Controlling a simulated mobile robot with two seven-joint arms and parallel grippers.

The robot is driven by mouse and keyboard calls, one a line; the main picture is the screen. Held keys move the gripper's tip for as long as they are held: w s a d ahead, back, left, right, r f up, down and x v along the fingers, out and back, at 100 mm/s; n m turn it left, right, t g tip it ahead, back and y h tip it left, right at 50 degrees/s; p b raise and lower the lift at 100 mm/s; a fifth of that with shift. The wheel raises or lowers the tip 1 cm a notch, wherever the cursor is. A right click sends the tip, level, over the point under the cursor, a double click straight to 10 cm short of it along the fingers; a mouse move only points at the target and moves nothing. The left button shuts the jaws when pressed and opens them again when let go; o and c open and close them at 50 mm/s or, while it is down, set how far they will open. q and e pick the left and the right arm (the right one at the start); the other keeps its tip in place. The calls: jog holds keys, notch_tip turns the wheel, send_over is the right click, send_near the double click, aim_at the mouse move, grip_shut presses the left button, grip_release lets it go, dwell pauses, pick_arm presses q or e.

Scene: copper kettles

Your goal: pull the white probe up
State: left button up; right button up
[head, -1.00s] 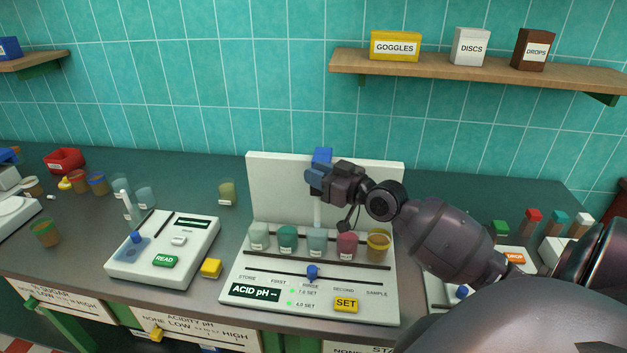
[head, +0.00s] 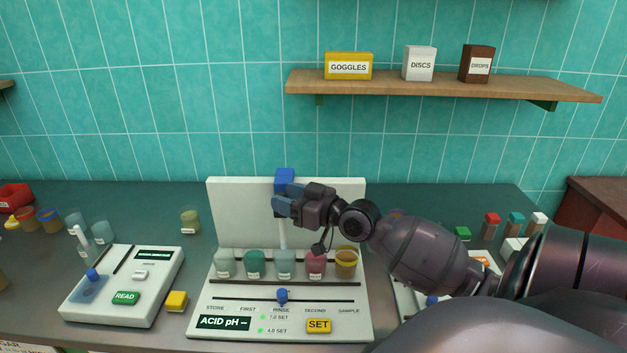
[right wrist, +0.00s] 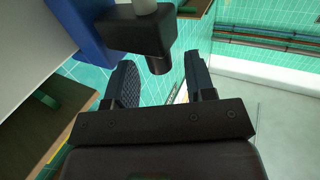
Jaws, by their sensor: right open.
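The white probe (head: 283,236) hangs upright in front of the white back panel of the ACID pH station, above the middle of a row of cups. A blue block (head: 284,176) sits above it. My right gripper (head: 280,203) is at the top of the probe, just below the blue block, and covers that part in the head view. In the right wrist view its two fingers are apart, with a black holder (right wrist: 140,35) and its dark stub (right wrist: 157,65) beyond and between the tips. A pale cylinder (right wrist: 144,6) shows at the top edge. My left gripper is not in view.
The cups, a blue slider knob (head: 282,296) at RINSE and a yellow SET button (head: 318,325) lie below. A READ device (head: 125,285) and a yellow block (head: 175,301) stand left. A shelf (head: 440,85) with boxes is above.

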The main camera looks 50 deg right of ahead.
jog(key=b+v, duration=0.1)
jog(key=v, duration=0.7)
jog(key=shift+s, duration=0.35)
dwell(0.4)
